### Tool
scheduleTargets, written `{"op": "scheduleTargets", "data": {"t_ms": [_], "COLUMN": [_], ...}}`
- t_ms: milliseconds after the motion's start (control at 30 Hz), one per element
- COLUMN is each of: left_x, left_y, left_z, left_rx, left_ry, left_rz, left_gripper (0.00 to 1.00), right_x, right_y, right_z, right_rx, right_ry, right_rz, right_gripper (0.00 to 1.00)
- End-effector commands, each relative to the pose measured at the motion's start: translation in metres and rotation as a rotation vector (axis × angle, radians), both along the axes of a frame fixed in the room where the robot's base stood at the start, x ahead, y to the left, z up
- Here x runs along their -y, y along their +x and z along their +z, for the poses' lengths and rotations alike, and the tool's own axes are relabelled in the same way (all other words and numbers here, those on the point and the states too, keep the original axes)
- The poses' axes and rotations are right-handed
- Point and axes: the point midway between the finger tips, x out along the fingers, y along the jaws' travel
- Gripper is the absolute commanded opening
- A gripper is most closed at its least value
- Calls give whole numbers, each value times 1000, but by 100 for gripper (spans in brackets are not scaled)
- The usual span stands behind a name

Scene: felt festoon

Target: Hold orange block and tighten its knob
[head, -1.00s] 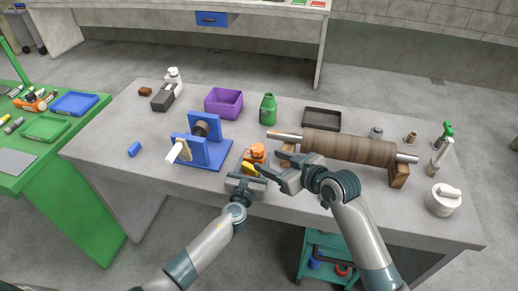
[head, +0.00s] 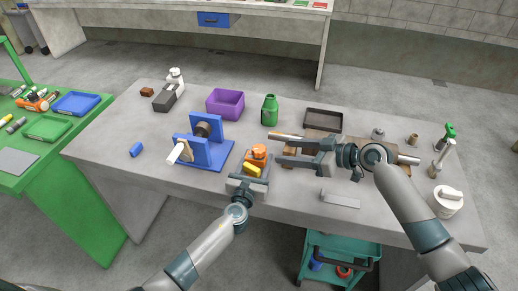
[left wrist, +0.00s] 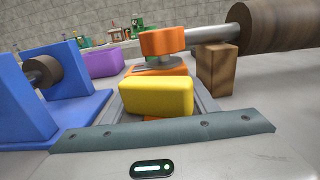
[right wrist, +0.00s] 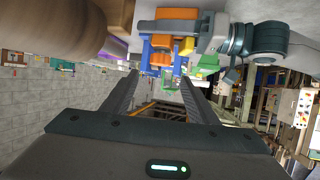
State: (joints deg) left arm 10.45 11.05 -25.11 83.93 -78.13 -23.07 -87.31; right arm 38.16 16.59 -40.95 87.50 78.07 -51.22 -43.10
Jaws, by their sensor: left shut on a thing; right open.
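The orange block (head: 253,163) stands near the table's front middle, with its orange knob (head: 259,152) on top and a yellow piece (head: 252,171) on my side. My left gripper (head: 256,166) is shut on the block from the front. In the left wrist view the knob (left wrist: 162,41) sits above a grey collar, and the yellow piece (left wrist: 160,96) hides much of the block. My right gripper (head: 277,149) is open and level, just right of the knob, fingers pointing left at it. In the right wrist view the knob (right wrist: 187,46) shows beyond the empty fingers.
A blue stand (head: 212,150) with a roller is close on the left. A brown roller on a shaft (head: 408,159) lies behind my right arm. A green bottle (head: 269,110) and purple bin (head: 225,103) stand behind. A grey plate (head: 340,200) lies near the front edge.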

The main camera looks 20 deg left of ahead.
Motion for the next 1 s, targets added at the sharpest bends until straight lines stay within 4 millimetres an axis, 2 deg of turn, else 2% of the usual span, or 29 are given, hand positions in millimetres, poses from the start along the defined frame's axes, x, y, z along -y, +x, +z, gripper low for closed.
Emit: {"op": "scheduleTargets", "data": {"t_ms": [267, 467, 1000], "left_x": [0, 0, 0], "left_y": [0, 0, 0], "left_z": [0, 0, 0], "left_rx": [0, 0, 0], "left_ry": [0, 0, 0], "left_rz": [0, 0, 0], "left_gripper": [22, 22, 22], "right_x": [-3, -17, -90], "right_y": [1, 5, 26], "right_z": [-1, -7, -39], "right_rx": [-1, -1, -2], "right_ry": [0, 0, 1], "right_rz": [0, 0, -1], "right_gripper": [53, 53, 53]}}
